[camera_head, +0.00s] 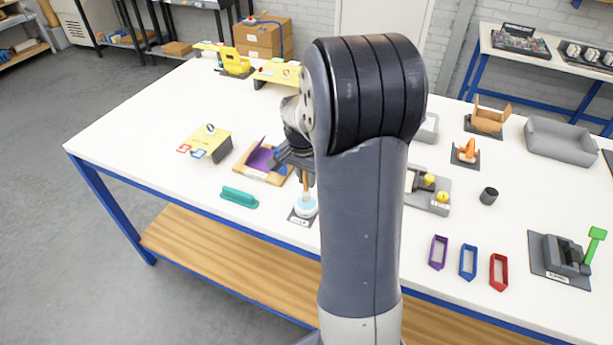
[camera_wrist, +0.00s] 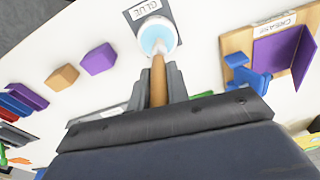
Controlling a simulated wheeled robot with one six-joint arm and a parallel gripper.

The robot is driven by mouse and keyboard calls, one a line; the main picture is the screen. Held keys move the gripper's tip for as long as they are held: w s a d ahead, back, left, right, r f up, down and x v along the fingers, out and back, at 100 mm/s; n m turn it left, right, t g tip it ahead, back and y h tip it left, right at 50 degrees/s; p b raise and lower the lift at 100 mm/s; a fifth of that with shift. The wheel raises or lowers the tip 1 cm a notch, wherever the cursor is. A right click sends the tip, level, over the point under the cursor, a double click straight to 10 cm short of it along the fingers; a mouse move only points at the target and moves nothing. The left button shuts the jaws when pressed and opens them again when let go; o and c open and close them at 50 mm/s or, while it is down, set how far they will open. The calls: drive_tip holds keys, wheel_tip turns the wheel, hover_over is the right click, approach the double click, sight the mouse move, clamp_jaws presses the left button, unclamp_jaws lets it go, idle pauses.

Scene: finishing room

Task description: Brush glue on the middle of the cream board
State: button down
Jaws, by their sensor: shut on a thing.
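My gripper (camera_wrist: 158,90) is shut on the wooden handle of a brush (camera_wrist: 158,72). The brush points down into a round white glue pot (camera_wrist: 170,46) with pale blue inside, so its bristle end is hidden. The pot stands on a dark mat labelled GLUE and shows in the head view (camera_head: 306,210), just below my gripper (camera_head: 303,172). My arm hides part of the table.
A teal block (camera_head: 238,196) lies left of the pot. A yellow labelled stand (camera_head: 210,140) is farther left. Purple, blue and red frames (camera_head: 468,262) stand right of my arm, near a grey fixture with a green handle (camera_head: 592,245).

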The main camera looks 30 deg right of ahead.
drive_tip(key=shift+f+b, duration=0.5)
drive_tip(key=shift+f, duration=0.1)
idle(1.3)
drive_tip(key=shift+r+p, duration=2.6)
drive_tip(key=shift+r, duration=1)
drive_tip(key=shift+f, duration=0.1)
